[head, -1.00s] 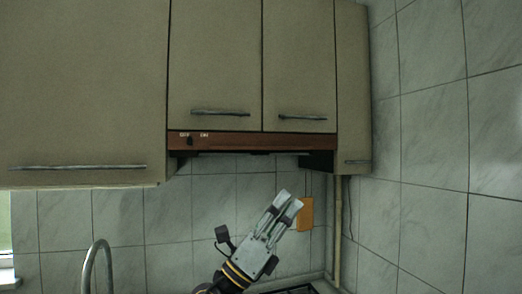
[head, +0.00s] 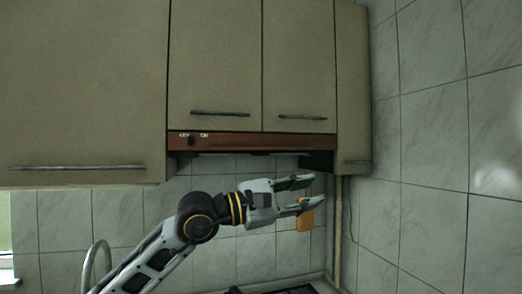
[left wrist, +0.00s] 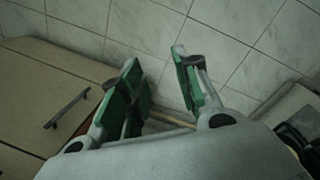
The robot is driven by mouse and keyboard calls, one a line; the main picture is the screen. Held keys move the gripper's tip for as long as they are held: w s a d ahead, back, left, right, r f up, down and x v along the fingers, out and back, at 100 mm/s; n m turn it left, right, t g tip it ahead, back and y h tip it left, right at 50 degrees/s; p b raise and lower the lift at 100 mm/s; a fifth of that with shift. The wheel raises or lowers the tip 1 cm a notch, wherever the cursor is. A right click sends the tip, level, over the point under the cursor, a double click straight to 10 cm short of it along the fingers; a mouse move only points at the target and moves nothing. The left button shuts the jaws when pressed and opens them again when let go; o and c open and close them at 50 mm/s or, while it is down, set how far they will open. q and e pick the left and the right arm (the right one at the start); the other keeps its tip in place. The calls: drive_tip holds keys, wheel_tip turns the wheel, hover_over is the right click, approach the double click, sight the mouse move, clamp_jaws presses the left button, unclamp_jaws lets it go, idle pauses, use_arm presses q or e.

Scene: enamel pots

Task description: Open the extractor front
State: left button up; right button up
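The extractor front (head: 252,140) is a reddish-brown strip under the two middle cabinet doors in the head view. It looks flush with the doors above it. A dark knob and small pale markings show at its left end. My left gripper (head: 316,190) is open and empty. It is below the right part of the front, in front of the tiled wall and visibly apart from the front. In the left wrist view its two green-padded fingers (left wrist: 155,58) are spread with nothing between them. My right gripper is in neither view.
Cabinet doors with bar handles (head: 219,113) hang above the front. A large cabinet (head: 82,90) hangs lower at left. An orange object (head: 305,218) is behind my gripper at the wall. A faucet (head: 97,262) stands at lower left. A pipe (head: 338,225) runs down the corner.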

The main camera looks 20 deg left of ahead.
use_arm(q)
drive_tip(key=w+a+r+t+y, duration=0.1)
drive_tip(key=a+r+t+y, duration=0.1)
drive_tip(key=a, duration=0.4)
drive_tip(key=w+a+r+t+y, duration=0.1)
drive_tip(key=a+r+t+y, duration=0.1)
drive_tip(key=a+r+y, duration=0.2)
drive_tip(key=w+a+r+n+t+y, duration=0.1)
drive_tip(key=w+a+r+t+y, duration=0.1)
drive_tip(key=a+y, duration=0.4)
drive_tip(key=shift+a+r, duration=0.75)
drive_tip(key=shift+a, duration=0.25)
drive_tip(key=shift+w, duration=0.2)
drive_tip(key=p, duration=0.4)
approach(264, 149)
drive_tip(key=x, duration=0.6)
drive_tip(key=shift+w+r, duration=0.1)
drive_tip(key=shift+p+x, duration=0.35)
drive_tip(key=shift+x, duration=0.55)
